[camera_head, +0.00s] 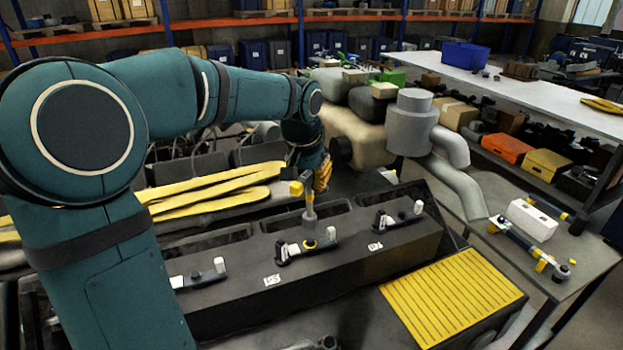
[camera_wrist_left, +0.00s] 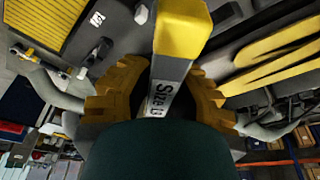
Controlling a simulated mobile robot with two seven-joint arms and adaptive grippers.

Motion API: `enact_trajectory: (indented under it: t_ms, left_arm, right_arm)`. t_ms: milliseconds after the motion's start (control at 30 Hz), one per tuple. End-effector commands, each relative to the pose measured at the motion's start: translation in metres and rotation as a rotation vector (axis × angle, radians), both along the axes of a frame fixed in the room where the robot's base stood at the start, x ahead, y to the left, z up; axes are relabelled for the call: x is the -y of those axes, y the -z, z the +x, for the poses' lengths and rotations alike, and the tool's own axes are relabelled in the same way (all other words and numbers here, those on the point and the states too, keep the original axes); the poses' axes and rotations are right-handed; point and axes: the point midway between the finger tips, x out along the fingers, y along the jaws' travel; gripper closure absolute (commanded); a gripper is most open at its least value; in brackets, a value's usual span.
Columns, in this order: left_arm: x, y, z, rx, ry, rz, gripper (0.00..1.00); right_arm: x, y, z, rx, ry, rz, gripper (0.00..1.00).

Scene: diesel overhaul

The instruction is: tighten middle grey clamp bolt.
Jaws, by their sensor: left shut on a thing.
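My left gripper (camera_head: 322,176) is shut on a grey tool with a yellow end (camera_head: 297,188). In the left wrist view, the tool (camera_wrist_left: 178,50) stands between the two yellow-brown fingers of the gripper (camera_wrist_left: 163,98), with "Size" lettering on its side. In the head view, the tool's short grey shaft points down close to the middle clamp (camera_head: 290,256). Similar clamps sit at the left (camera_head: 200,276) and right (camera_head: 397,218) of the dark engine block. My right gripper is out of view.
Long yellow pieces (camera_head: 215,190) lie behind the block at left. A yellow ribbed plate (camera_head: 452,300) lies at front right. A grey exhaust pipe (camera_head: 455,180) rises behind. A side table holds a white box (camera_head: 531,220) and another long tool (camera_head: 522,243).

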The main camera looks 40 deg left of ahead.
Motion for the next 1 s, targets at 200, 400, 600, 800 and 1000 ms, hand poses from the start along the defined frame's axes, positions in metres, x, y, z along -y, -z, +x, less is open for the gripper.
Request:
enact_trajectory:
  t_ms: [200,400,600,800,1000]
  left_arm:
    - [0.0,0.004,0.001,0.002,-0.221,0.001,1.0]
    - [-0.002,0.02,0.0,0.0,-0.348,0.0,1.0]
    - [-0.002,0.036,0.0,0.001,-0.346,-0.001,1.0]
    - [-0.002,0.037,0.0,0.002,-0.346,0.0,1.0]
    - [-0.002,0.037,0.0,0.001,-0.345,0.0,1.0]
  right_arm:
    - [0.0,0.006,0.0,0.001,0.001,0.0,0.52]
    - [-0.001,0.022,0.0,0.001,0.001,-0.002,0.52]
    - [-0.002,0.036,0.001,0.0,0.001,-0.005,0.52]
    - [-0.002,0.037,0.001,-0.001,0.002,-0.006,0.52]
    - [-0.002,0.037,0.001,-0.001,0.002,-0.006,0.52]
